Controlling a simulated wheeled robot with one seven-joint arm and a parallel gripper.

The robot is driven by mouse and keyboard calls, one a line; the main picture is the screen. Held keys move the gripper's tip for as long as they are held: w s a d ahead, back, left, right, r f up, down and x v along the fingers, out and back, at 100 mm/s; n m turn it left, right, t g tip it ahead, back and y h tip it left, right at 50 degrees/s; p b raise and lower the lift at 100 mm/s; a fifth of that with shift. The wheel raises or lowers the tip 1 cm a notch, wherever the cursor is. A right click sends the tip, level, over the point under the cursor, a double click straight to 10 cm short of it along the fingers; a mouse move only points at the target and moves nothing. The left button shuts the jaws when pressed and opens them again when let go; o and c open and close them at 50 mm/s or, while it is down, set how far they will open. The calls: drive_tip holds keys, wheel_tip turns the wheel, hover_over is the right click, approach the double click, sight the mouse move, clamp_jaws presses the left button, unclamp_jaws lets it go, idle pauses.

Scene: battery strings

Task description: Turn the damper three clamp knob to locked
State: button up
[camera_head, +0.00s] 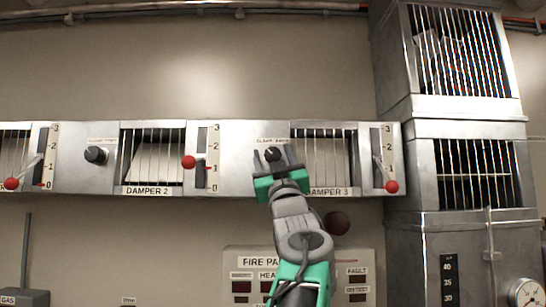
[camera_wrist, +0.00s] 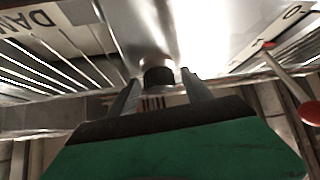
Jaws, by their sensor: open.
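The damper three clamp knob (camera_head: 272,154) is a round black knob under a small clamp label, left of the grille marked DAMPER 3 (camera_head: 328,191). My gripper (camera_head: 274,163) is open in front of it, with one finger on each side in the head view. In the wrist view the dark knob (camera_wrist: 158,77) shows between the two fingertips (camera_wrist: 158,80). I cannot tell whether the fingers touch it. The knob's pointer and its locked mark are not readable.
The damper three lever with a red ball (camera_head: 391,187) sits low, near 0, at the right. The damper two red ball (camera_head: 189,162) and its clamp knob (camera_head: 95,155) are to the left. A fire panel (camera_head: 240,262) is below, and a metal cabinet (camera_head: 410,240) stands at the right.

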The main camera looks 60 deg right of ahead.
drive_tip(key=shift+f, duration=0.1)
drive_tip(key=b+v, duration=0.5)
drive_tip(key=v, duration=0.2)
drive_tip(key=shift+s+a+f, duration=0.2)
drive_tip(key=shift+a, duration=0.1)
